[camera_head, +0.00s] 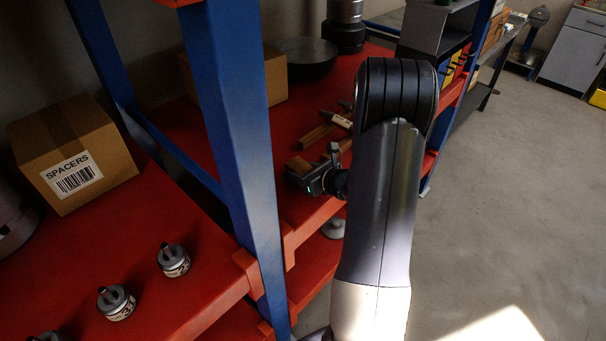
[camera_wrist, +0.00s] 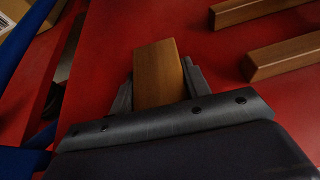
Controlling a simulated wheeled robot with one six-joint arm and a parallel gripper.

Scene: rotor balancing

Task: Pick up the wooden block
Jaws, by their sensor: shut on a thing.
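A brown wooden block (camera_wrist: 158,72) sits between the two fingers of my gripper (camera_wrist: 158,92) in the wrist view. The fingers are shut on its sides, and its far end sticks out past them. In the head view my gripper (camera_head: 312,168) is low over the red shelf, with the block (camera_head: 299,164) at its tip. I cannot tell whether the block touches the shelf. Two other wooden pieces lie on the red surface at the upper right of the wrist view, one nearer (camera_wrist: 285,58) and one farther (camera_wrist: 255,10).
A blue post (camera_head: 232,130) stands left of my arm. A dark round pan (camera_head: 306,52) and a cardboard box (camera_head: 275,78) are at the back of the shelf. A box marked SPACERS (camera_head: 75,150) and small weights (camera_head: 174,260) are on the left shelf.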

